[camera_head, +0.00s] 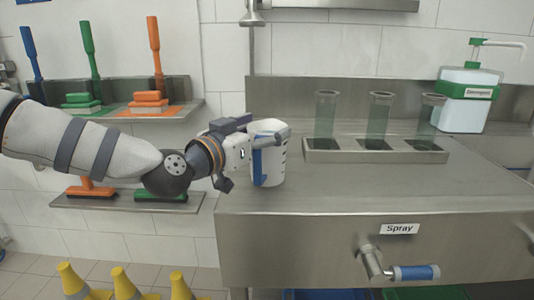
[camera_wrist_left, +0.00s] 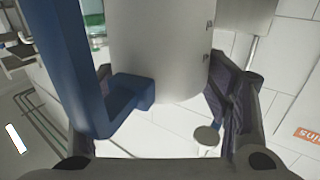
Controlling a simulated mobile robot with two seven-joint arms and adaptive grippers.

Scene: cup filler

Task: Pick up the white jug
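The white jug (camera_head: 281,160) with its blue handle (camera_head: 258,163) is upright over the left end of the steel counter. My left gripper (camera_head: 266,139) reaches it from the left, at its upper part. In the left wrist view the jug's pale body (camera_wrist_left: 160,50) lies between the two fingers. The right finger's pad lies against its side. The blue handle (camera_wrist_left: 75,70) covers much of the other finger. Whether the jug's base touches the counter is not clear. My right gripper is out of view.
The steel counter (camera_head: 330,190) carries a rack (camera_head: 340,157) with three clear tubes. A dispenser bottle (camera_head: 466,95) stands at the back right. A spray valve (camera_head: 412,272) sticks out in front.

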